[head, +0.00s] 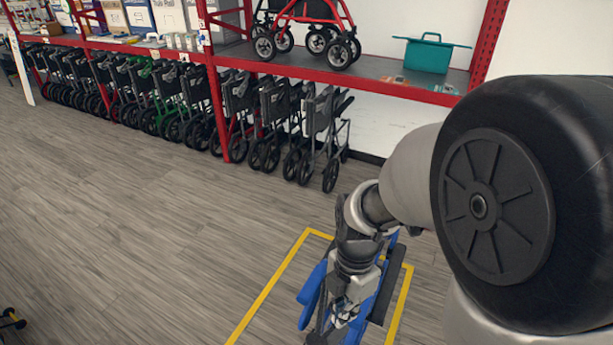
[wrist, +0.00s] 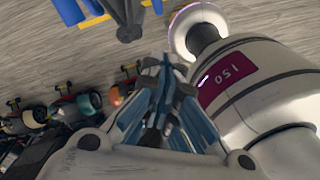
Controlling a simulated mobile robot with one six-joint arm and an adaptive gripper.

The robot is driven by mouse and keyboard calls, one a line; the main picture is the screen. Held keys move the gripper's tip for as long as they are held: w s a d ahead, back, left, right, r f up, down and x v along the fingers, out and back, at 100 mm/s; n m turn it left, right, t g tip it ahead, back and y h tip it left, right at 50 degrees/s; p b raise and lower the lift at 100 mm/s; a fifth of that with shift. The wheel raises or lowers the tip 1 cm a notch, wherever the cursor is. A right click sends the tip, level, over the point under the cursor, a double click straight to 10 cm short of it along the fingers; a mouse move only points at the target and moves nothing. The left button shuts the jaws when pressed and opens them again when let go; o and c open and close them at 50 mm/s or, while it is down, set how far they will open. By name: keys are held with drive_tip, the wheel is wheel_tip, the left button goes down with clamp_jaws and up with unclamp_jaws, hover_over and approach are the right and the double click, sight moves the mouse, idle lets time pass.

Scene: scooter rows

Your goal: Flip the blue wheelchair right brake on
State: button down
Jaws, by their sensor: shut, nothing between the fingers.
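The blue wheelchair (head: 311,290) stands at the bottom of the head view, inside a yellow floor outline. My arm covers much of it. Its blue parts also show at the top edge of the wrist view (wrist: 68,10). I cannot make out the right brake in either view. My gripper (head: 344,318) is over the wheelchair in the head view, and I cannot tell whether it touches it. In the wrist view my gripper (wrist: 166,72) has its fingers together with nothing seen between them.
A yellow floor line (head: 268,286) surrounds the wheelchair. Folded dark rollators (head: 322,120) stand in a row under a red-framed shelf (head: 400,88). The wooden floor at left is largely clear.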

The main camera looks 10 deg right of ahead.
drive_tip(key=f+n, duration=0.2)
drive_tip(key=f+n+g, duration=0.1)
drive_tip(key=f+n, duration=0.1)
drive_tip(key=n, duration=0.1)
drive_tip(key=shift+s+a+f+p, duration=0.1)
drive_tip(key=shift+a+f+p, duration=0.1)
drive_tip(key=shift+f+p, duration=0.15)
wheel_tip(320, 180, down, 13)
drive_tip(key=d+b, duration=0.1)
drive_tip(key=b, duration=0.3)
drive_tip(key=shift+s, duration=0.25)
drive_tip(key=shift+d, duration=0.1)
